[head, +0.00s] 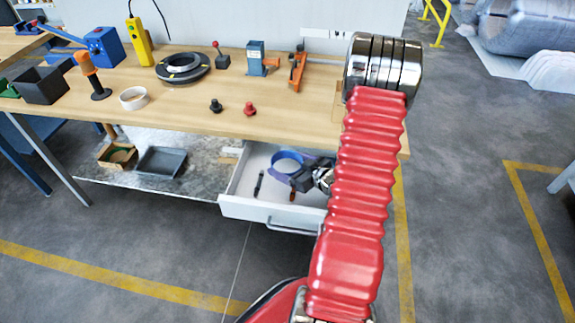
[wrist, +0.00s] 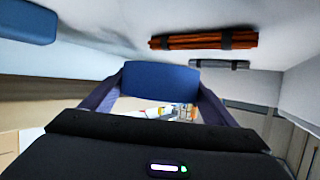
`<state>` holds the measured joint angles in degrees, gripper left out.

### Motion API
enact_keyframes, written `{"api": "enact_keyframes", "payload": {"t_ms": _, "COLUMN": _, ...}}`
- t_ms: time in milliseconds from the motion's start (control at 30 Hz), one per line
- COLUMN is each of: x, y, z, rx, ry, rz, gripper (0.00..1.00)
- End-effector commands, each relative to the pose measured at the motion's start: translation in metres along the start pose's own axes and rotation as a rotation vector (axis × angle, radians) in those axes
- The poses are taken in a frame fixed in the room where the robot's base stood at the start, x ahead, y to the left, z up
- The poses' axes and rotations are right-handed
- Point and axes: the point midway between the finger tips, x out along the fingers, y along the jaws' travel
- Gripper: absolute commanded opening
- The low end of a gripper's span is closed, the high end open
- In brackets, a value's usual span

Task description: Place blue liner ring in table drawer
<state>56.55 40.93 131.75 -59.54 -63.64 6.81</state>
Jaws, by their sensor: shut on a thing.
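The blue liner ring (head: 287,155) is inside the open table drawer (head: 262,211), near its back. My gripper (head: 281,174) reaches into the drawer from the right and is shut on the ring. In the wrist view, a blue curved wall of the ring (wrist: 160,80) shows between my gripper's two dark fingers (wrist: 158,92). My arm hides the drawer's right part. Whether the ring touches the drawer floor cannot be told.
A dark slim item (head: 259,183) and an orange-red bundle (wrist: 203,41) lie in the drawer. The wooden tabletop (head: 190,115) overhangs the drawer's back. A black coil (head: 182,67) and a white ring (head: 134,98) are on it. A grey tray (head: 161,162) stands on the lower shelf.

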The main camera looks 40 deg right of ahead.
Motion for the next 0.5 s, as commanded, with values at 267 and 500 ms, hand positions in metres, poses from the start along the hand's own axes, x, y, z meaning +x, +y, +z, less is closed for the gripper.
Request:
{"api": "enact_keyframes", "payload": {"t_ms": 267, "x": 0.0019, "y": -0.0001, "z": 0.005, "rx": 0.001, "ry": 0.0, "rz": 0.0, "gripper": 0.58}}
{"api": "enact_keyframes", "payload": {"t_ms": 500, "x": 0.0038, "y": -0.0001, "z": 0.0096, "rx": 0.001, "ry": 0.0, "rz": 0.0, "gripper": 0.58}}
